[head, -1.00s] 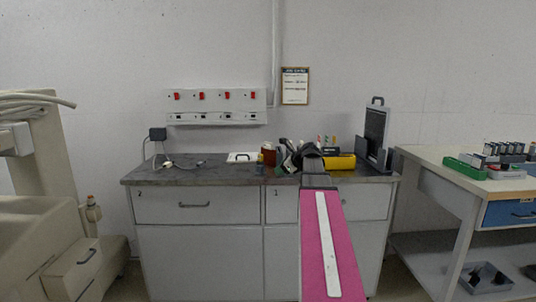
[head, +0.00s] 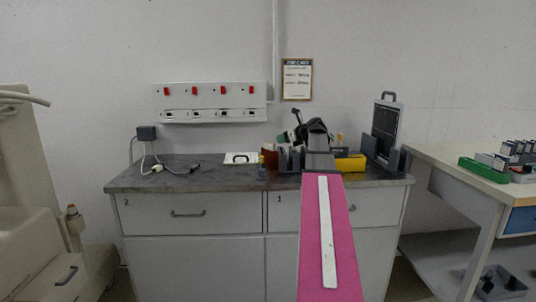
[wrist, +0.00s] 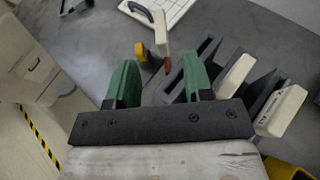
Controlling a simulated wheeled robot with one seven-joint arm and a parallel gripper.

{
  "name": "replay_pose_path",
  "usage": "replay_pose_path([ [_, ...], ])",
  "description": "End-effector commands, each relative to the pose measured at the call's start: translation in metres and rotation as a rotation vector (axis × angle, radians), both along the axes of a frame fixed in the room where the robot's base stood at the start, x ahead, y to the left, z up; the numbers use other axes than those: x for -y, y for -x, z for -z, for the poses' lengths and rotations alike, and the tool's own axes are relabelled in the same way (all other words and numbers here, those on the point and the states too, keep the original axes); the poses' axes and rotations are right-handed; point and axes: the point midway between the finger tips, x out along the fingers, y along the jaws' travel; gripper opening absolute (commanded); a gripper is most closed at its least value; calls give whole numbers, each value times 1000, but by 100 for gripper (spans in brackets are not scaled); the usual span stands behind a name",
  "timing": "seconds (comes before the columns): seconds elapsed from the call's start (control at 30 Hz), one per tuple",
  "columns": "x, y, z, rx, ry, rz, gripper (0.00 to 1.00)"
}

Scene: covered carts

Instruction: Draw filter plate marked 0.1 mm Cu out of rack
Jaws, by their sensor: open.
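In the head view my gripper (head: 298,130) is above the bench, over a dark grey slotted rack (head: 284,164). In the wrist view the rack (wrist: 206,52) lies ahead and right of the fingers. Plates with cream handles (wrist: 236,74) (wrist: 281,109) stand in it. Another cream handle (wrist: 161,30), with a reddish-brown part (wrist: 168,65) below, is beyond the gap between the fingers. No marking is legible, so I cannot tell which plate is 0.1 mm Cu.
A white panel with a dark handle (head: 240,158) lies left of the rack. A cable and plug (head: 170,168) lie farther left. A yellow object (head: 349,164) and an upright dark panel in a stand (head: 387,130) are on the right. The bench front left is clear.

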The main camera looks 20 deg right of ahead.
Motion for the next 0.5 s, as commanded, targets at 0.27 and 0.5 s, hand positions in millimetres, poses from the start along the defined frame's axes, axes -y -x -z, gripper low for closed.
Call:
replay_pose_path([
  [0.27,-16,-34,15,-1,0,-1,47],
  [0.5,-24,-46,22,-1,1,-1,47],
])
